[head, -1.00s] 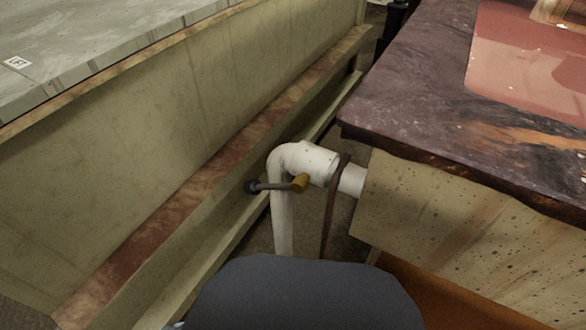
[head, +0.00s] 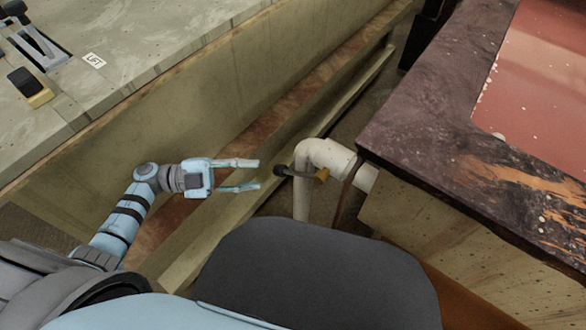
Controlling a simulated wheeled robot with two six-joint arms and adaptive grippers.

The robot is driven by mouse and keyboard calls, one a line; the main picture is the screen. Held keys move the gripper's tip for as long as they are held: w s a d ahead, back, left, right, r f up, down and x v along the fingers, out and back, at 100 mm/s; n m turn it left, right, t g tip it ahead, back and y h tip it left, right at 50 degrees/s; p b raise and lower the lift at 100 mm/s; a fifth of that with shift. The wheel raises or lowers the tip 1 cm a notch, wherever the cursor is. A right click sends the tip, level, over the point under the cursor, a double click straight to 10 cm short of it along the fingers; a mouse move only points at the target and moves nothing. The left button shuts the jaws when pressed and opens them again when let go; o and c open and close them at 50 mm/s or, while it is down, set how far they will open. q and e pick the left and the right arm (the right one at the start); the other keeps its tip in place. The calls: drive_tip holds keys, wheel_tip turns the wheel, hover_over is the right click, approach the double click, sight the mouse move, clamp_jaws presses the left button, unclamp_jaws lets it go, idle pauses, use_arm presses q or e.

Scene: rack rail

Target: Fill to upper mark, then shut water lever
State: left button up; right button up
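The water lever (head: 296,173) is a short dark bar with a black knob at its left end and a yellow-brown hub at its right end. It sits on a white bent pipe (head: 326,157) that runs into the side of the dark-topped basin. My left gripper (head: 258,175) is open and empty, its two light-blue fingers pointing right toward the lever's knob, with a small gap seen between them. The reddish basin surface (head: 545,85) shows at the upper right. No upper mark can be made out. My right gripper is not in view.
A grey-green counter (head: 140,50) with a "LIFT" label (head: 94,61), a lever in a slot (head: 38,45) and a black-and-yellow switch (head: 32,88) is at the left. The basin's dark stone rim (head: 420,120) lies close right of the pipe.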

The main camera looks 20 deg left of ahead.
sight(289, 173)
use_arm(q)
drive_tip(key=x, duration=0.8)
clamp_jaws()
